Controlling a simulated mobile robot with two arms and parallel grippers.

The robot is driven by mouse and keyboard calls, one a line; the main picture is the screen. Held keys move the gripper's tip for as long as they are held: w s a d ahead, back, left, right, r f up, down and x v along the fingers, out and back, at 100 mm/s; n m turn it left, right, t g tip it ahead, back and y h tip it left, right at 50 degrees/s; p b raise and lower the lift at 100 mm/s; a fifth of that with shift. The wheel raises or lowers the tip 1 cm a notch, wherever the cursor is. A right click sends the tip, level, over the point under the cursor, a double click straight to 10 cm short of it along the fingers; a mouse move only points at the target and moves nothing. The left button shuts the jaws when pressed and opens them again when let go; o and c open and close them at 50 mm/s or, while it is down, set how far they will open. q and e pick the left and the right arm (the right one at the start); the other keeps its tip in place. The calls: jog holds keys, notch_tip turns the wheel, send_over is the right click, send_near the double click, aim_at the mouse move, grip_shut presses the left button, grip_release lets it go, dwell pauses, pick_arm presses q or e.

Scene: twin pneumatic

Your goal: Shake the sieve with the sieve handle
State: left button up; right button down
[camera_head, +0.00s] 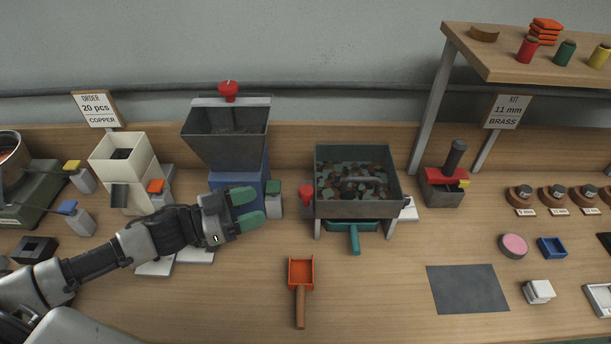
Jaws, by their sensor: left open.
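The sieve (358,208) is a dark grey square box on legs, with many copper and greenish pieces inside. A red knob (306,194) sticks out at its left side and looks like the sieve handle. A teal tray with a handle (355,240) sits under the sieve. My left gripper (257,208) reaches in from the left, open and empty, with its green-tipped fingers pointing right. It is left of the red knob and apart from it, in front of the blue base of the hopper. My right gripper is not in view.
A grey hopper (225,134) with a red knob on top stands behind my left gripper. A green-topped block (274,200) stands between gripper and sieve. An orange scoop (301,275) lies in front.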

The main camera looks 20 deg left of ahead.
aim_at(306, 191)
pick_arm(q)
jog(key=p+x, duration=0.3)
jog(key=x, duration=0.7)
jog(key=shift+s+d, duration=0.2)
jog(key=shift+d, duration=0.1)
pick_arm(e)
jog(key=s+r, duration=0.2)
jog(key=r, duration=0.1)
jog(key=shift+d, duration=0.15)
pick_arm(q)
jog(key=shift+r, duration=0.15)
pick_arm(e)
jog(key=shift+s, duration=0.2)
